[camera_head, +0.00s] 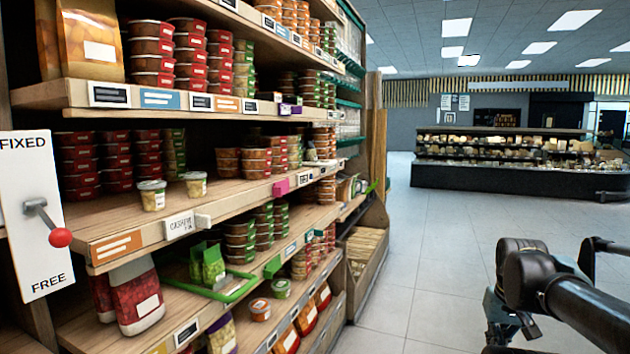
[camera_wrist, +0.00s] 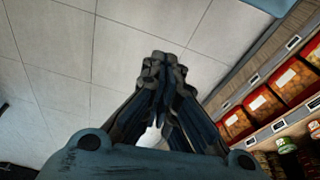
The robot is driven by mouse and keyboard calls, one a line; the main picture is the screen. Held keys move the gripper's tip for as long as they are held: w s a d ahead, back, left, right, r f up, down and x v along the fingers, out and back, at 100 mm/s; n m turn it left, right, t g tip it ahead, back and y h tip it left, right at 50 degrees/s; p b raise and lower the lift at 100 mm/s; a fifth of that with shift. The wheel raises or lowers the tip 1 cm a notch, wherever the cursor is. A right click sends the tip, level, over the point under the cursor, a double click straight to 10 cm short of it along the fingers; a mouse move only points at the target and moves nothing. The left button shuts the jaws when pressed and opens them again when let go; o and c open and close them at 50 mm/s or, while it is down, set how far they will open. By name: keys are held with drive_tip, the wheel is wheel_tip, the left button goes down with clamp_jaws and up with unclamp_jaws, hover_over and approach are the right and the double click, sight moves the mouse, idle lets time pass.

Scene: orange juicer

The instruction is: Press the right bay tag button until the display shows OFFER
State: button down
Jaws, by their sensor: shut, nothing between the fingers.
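Several bay tags sit on the shelf edges in the head view. The nearest is a white tag (camera_head: 180,225) with small handwritten-looking text, "CASHEW" as far as I can read, and a white block (camera_head: 203,220) at its right. Farther right on the same edge are a pink block (camera_head: 280,187) and a small white tag (camera_head: 303,179). I cannot tell which is the right bay tag button, and no readable OFFER shows. My gripper (camera_wrist: 163,68) is shut and empty in the wrist view, over pale floor tiles, apart from the shelf. It is not clearly visible in the head view.
A lever panel (camera_head: 32,215) marked FIXED and FREE stands at the left, its red knob low. Two small jars (camera_head: 152,195) stand near the shelf edge. A green frame (camera_head: 222,288) sticks out below. The aisle floor (camera_head: 440,240) is clear. Red packs (camera_wrist: 265,105) line the shelf.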

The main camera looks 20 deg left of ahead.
sight(311, 177)
drive_tip(key=w+a+r+n+t+y, duration=0.25)
drive_tip(key=w+a+r+n, duration=0.55)
drive_tip(key=w, duration=0.4)
drive_tip(key=w+a+r+n+t+y, duration=0.25)
drive_tip(key=w+a+r+n, duration=0.55)
drive_tip(key=w, duration=0.4)
drive_tip(key=w+a+r+n+t+y, duration=0.1)
drive_tip(key=w+a+r+n, duration=0.3)
drive_tip(key=a, duration=0.6)
drive_tip(key=w+a+r+n+t+y, duration=0.1)
drive_tip(key=w+a+r+n, duration=0.4)
drive_tip(key=a, duration=0.5)
drive_tip(key=w+a+r+n+t+y, duration=0.2)
drive_tip(key=w+a+r+n+y, duration=0.1)
drive_tip(key=w+a+n, duration=0.4)
drive_tip(key=w+a+r, duration=0.1)
drive_tip(key=a, duration=0.1)
drive_tip(key=shift+w+a+r, duration=0.15)
drive_tip(key=shift+a+r, duration=0.15)
drive_tip(key=shift+a, duration=0.1)
drive_tip(key=shift+a, duration=0.1)
drive_tip(key=a, duration=0.8)
drive_tip(key=shift+w+a, duration=0.3)
drive_tip(key=shift+w, duration=0.05)
drive_tip(key=shift+a, duration=0.1)
drive_tip(key=shift+a+r, duration=0.1)
drive_tip(key=shift+a, duration=0.25)
